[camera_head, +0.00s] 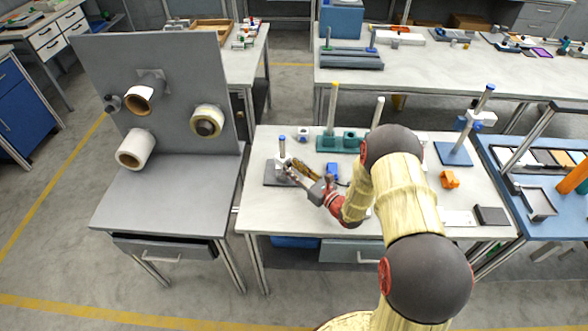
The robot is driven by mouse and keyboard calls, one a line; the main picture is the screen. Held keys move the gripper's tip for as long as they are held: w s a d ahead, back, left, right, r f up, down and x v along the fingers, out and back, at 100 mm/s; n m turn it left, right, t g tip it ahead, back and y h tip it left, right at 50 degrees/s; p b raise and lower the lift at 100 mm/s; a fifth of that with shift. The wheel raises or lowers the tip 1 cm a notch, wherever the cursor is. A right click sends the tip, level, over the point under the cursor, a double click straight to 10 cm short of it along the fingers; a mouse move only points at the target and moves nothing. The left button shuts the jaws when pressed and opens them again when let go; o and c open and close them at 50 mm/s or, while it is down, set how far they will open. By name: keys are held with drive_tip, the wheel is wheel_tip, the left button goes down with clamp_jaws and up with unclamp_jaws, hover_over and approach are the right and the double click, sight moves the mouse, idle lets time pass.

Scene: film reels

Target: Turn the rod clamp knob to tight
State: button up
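My gripper (293,173) is at the left end of the white worktable, close against a small stand (282,148) with a light upright rod and blue top on a dark grey base. It seems to be at the lower part of that stand; I cannot tell whether it touches. The fingers are too small to show whether they are open or shut. A clamp knob there cannot be made out. A second stand, on a blue base plate (453,154), has a tilted-looking rod with a blue and white clamp (484,119) at the table's right; its knob setting is not readable.
Teal blocks with upright rods (328,143) stand behind my gripper. A brown tool (309,168) and a blue block (332,169) lie close by. An orange part (449,179) is to the right. A grey panel (175,75) with reels stands left. My arm hides the table's middle.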

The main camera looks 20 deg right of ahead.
drive_tip(key=shift+o, duration=0.9)
drive_tip(key=v, duration=1.2)
